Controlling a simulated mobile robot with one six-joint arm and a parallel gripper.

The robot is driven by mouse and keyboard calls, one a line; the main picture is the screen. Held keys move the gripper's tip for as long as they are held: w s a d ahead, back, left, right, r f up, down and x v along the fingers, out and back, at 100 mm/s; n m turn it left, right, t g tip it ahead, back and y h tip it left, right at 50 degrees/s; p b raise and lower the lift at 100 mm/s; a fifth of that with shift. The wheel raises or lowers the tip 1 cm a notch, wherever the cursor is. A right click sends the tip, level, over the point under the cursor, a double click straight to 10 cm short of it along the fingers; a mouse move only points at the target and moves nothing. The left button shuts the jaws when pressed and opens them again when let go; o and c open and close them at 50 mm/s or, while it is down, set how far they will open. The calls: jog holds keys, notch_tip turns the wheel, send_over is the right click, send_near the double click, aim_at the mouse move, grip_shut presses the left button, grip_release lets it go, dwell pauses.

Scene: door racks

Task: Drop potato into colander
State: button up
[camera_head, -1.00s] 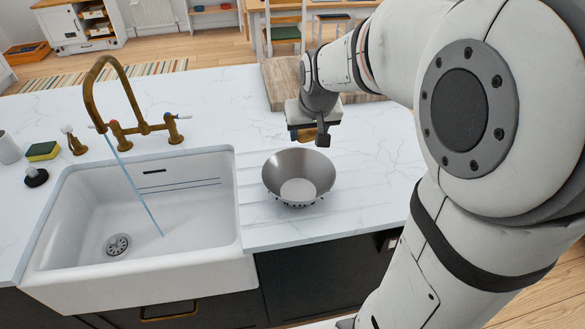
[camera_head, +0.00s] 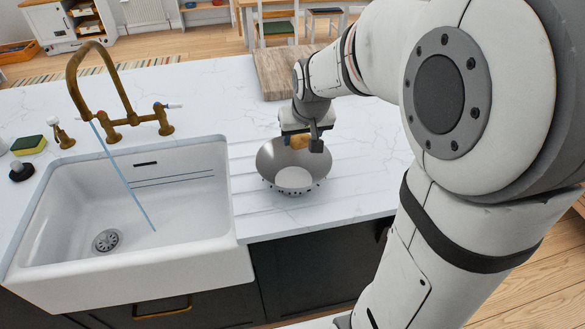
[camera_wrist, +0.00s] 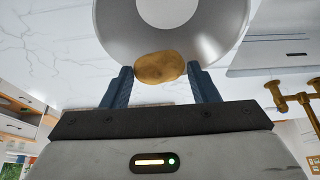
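The potato (camera_wrist: 160,68) is tan and oval. My gripper (camera_wrist: 160,80) has its two blue fingers on either side of the potato and is shut on it. In the head view the potato (camera_head: 299,141) shows below my gripper (camera_head: 302,140), above the back rim of the colander. The colander (camera_head: 276,182) is a round metal bowl, upright on the white counter to the right of the sink. In the wrist view the colander (camera_wrist: 215,38) lies just beyond the potato. The exact height of the potato over the rim is hard to tell.
The white sink (camera_head: 60,235) with a running brass faucet (camera_head: 120,85) is left of the colander. A wooden board (camera_head: 285,75) lies behind my gripper. A sponge (camera_head: 28,145) is at the far left. The counter right of the colander is clear.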

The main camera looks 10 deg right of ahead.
jog(key=o, duration=0.4)
jog(key=shift+o, duration=0.2)
jog(key=v, duration=0.7)
jog(key=shift+s+r+b, duration=0.2)
jog(key=shift+r+b, duration=0.1)
jog(key=shift+r, duration=0.05)
jog(key=s+f+g, duration=0.1)
jog(key=s+f, duration=0.2)
jog(key=s, duration=0.5)
jog(key=s+f, duration=0.3)
jog(key=s, duration=0.6)
jog(key=shift+g, duration=0.4)
